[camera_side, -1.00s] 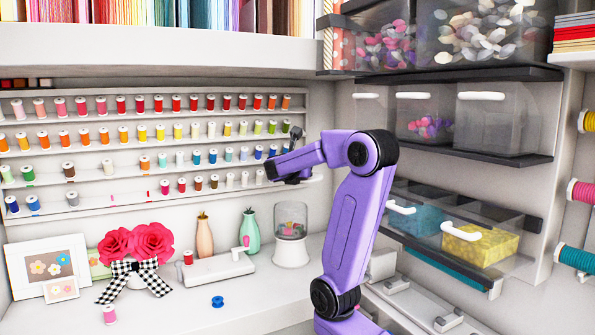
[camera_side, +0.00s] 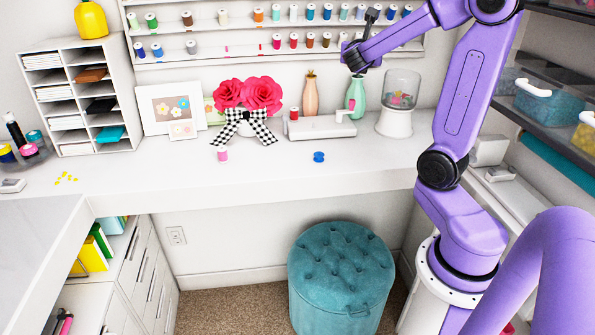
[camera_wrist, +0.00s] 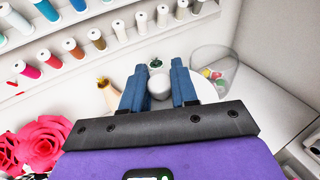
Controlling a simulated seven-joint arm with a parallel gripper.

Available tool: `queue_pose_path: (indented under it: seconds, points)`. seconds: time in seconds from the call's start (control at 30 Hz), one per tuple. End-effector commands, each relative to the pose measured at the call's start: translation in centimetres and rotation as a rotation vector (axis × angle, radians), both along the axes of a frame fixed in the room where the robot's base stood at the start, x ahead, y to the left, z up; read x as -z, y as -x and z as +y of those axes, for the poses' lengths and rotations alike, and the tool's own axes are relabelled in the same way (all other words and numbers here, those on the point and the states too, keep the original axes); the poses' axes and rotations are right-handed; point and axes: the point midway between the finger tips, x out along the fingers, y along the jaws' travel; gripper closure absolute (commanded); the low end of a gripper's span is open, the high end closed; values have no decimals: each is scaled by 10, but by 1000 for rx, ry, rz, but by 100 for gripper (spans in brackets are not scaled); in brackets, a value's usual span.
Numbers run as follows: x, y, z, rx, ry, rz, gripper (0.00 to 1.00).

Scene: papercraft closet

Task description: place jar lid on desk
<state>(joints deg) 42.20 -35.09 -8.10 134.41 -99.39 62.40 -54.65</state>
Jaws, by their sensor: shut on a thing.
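My gripper (camera_wrist: 158,90) is shut on the knob of the white jar lid (camera_wrist: 207,90), whose pale disc shows partly behind the blue fingers in the wrist view. In the side view my gripper (camera_side: 354,58) is in the air above the desk (camera_side: 260,172), near the top of the green vase; the lid is hard to make out there. The clear jar (camera_side: 402,88) with colourful contents stands on a white base at the right of the desk. It also shows right of the fingers in the wrist view (camera_wrist: 228,66).
Thread racks (camera_side: 225,32) line the wall behind. The desk's front left is mostly clear.

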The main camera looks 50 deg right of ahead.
Motion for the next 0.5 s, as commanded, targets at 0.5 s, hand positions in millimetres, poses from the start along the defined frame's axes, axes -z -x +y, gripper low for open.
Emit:
queue_pose_path:
  seconds: [0.5]
  points:
    - [74,-72,144,-441,15,2,100]
